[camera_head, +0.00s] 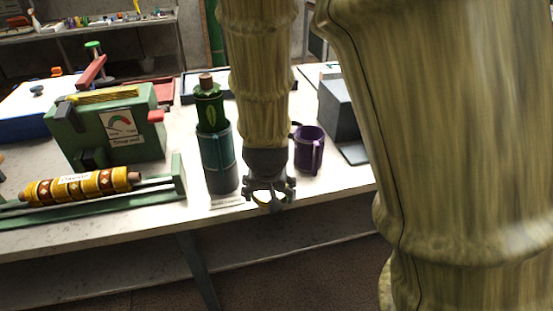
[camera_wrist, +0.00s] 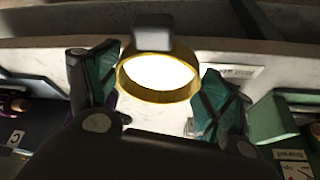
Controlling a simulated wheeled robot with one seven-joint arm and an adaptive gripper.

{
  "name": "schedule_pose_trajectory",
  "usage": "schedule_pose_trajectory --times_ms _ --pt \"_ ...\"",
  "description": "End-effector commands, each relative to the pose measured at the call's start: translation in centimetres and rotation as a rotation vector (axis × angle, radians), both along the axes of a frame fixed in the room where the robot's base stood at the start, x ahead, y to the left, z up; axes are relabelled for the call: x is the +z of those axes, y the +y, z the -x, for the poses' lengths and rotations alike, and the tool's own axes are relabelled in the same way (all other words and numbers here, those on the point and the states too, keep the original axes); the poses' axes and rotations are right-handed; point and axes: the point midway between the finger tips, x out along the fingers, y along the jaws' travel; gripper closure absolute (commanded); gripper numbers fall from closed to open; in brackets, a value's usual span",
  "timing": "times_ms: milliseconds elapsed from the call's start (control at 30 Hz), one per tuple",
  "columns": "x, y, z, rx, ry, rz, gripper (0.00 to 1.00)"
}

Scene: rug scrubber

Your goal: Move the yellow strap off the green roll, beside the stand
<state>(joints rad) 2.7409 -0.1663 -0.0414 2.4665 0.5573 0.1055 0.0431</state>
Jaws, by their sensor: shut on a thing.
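The yellow strap (camera_head: 263,198) is a closed ring. In the wrist view the yellow strap (camera_wrist: 188,86) has a grey tab and sits between my two fingers, with white tabletop showing through it. My gripper (camera_head: 270,190) points down near the table's front edge and is shut on the strap; the gripper also fills the wrist view (camera_wrist: 158,78). The green roll (camera_head: 208,106) stands upright in a dark teal cylindrical stand (camera_head: 217,158), left of my gripper. The strap is apart from the roll, to the right of the stand. Its height above the table is hard to tell.
A purple mug (camera_head: 309,150) stands close to the right of my gripper, with a grey box (camera_head: 341,105) behind it. A small label (camera_head: 227,203) lies before the stand. To the left are a green gauge box (camera_head: 90,135) and a yellow patterned roller (camera_head: 80,186).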

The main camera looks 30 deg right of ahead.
Motion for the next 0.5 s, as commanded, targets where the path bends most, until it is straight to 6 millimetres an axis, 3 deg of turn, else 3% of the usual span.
schedule_pose_trajectory --times_ms 500 --pt "-0.8 -4.1 -9.0 -0.002 0.0 -0.001 0.39"
